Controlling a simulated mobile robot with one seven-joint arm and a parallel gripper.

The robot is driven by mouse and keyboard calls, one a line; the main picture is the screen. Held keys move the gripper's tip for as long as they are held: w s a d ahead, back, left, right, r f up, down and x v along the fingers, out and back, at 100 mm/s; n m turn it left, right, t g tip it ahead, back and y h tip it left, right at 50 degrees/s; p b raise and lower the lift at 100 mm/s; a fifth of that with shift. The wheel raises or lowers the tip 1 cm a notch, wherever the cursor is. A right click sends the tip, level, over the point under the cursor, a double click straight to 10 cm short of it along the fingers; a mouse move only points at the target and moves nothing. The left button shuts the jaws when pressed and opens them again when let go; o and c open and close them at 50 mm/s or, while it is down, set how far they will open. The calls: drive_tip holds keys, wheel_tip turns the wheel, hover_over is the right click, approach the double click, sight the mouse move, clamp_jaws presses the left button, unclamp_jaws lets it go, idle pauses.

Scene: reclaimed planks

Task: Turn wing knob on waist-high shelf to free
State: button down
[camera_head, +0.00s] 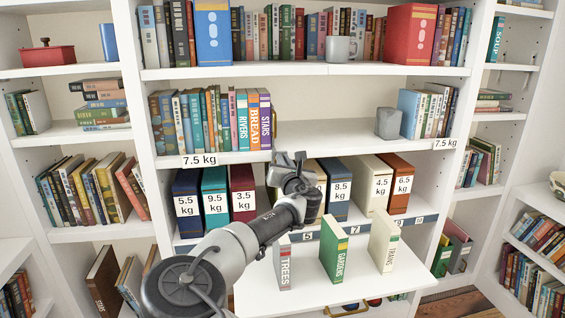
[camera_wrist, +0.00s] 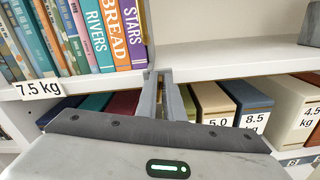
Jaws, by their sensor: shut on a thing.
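My gripper (camera_head: 288,160) is at the front edge of the middle shelf (camera_head: 350,132), just right of the STARS book (camera_head: 265,118). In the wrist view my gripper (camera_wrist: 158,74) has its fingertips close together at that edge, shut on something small. The wing knob itself cannot be made out; the fingers cover the spot where they grip. A thin grey upright piece (camera_wrist: 147,32) stands against the STARS book (camera_wrist: 131,30), directly above the fingertips.
Weight-labelled boxes, such as the blue 8.5 kg one (camera_head: 338,187), stand on the shelf below. Below them, a pull-out board (camera_head: 310,283) holds upright books, including GARDENS (camera_head: 333,247). A grey block (camera_head: 388,124) stands right on the middle shelf, with bare shelf between it and my gripper.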

drive_tip(key=shift+w+d+f+m+b, duration=0.1)
drive_tip(key=shift+d+f+m+b, duration=0.35)
drive_tip(key=shift+m, duration=2)
drive_tip(key=shift+a+f+m+b, duration=0.1)
drive_tip(key=shift+m+b, duration=0.6)
drive_tip(key=shift+m, duration=1.8)
drive_tip(key=shift+w+d+f+m+b, duration=0.15)
drive_tip(key=shift+m+b, duration=0.45)
drive_tip(key=shift+m, duration=1.85)
drive_tip(key=shift+s+f, duration=0.1)
drive_tip(key=c, duration=1.9)
unclamp_jaws()
drive_tip(key=shift+o, duration=0.2)
